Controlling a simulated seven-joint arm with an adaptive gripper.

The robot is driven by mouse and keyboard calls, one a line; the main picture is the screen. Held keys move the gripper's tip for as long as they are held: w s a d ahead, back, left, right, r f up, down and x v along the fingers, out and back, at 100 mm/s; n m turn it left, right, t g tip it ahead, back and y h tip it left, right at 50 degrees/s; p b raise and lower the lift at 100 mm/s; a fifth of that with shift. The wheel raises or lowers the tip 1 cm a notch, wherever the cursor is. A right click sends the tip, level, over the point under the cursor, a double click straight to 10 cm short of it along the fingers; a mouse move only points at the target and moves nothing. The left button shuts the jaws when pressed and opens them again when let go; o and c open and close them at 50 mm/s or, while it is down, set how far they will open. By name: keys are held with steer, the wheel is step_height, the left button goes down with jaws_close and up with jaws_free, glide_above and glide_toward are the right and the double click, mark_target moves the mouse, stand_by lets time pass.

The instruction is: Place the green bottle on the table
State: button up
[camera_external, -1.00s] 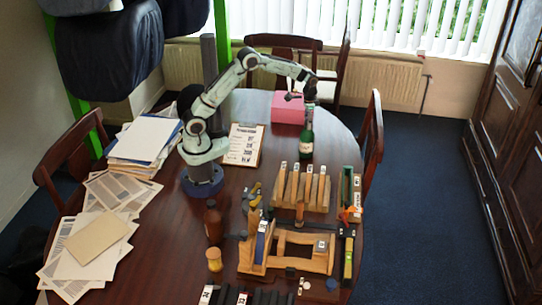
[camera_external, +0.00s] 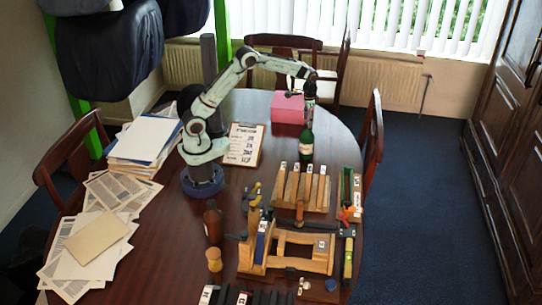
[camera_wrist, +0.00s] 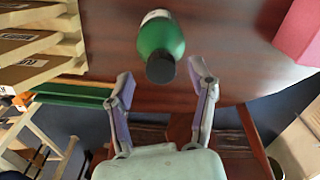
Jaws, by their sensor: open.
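The green bottle (camera_external: 306,142) stands upright on the wooden table (camera_external: 180,250), behind the wooden rack. It has a dark cap and a pale label. My gripper (camera_external: 310,98) is above the bottle's top in the external view. In the wrist view the bottle (camera_wrist: 161,45) is seen from above with its dark cap toward me, ahead of and between the two spread fingers of my gripper (camera_wrist: 160,82). The fingers are open and I see nothing held between them. Whether a finger touches the bottle's neck I cannot tell.
A pink box (camera_external: 288,108) stands behind the bottle to the left. A wooden rack (camera_external: 302,188) with several slots is in front of it. A clipboard (camera_external: 243,145) lies to the left. Bare tabletop shows between clipboard and bottle.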

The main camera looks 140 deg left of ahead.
step_height(320, 180, up, 10)
steer(key=w+d+r+m, duration=0.25)
steer(key=w+d, duration=0.45)
steer(key=d, duration=0.5)
steer(key=w+d+r+m, duration=0.25)
steer(key=w+d, duration=0.35)
steer(key=d, duration=0.5)
steer(key=s+d+f+m, duration=0.3)
steer(key=s+d, duration=0.2)
steer(key=d, duration=0.4)
steer(key=s+d+f+m, duration=0.3)
steer(key=s+d+m, duration=0.1)
steer(key=d, duration=0.6)
steer(key=shift+s+d+f+y, duration=0.3)
steer(key=shift+s+f+y, duration=0.1)
steer(key=shift+s, duration=0.1)
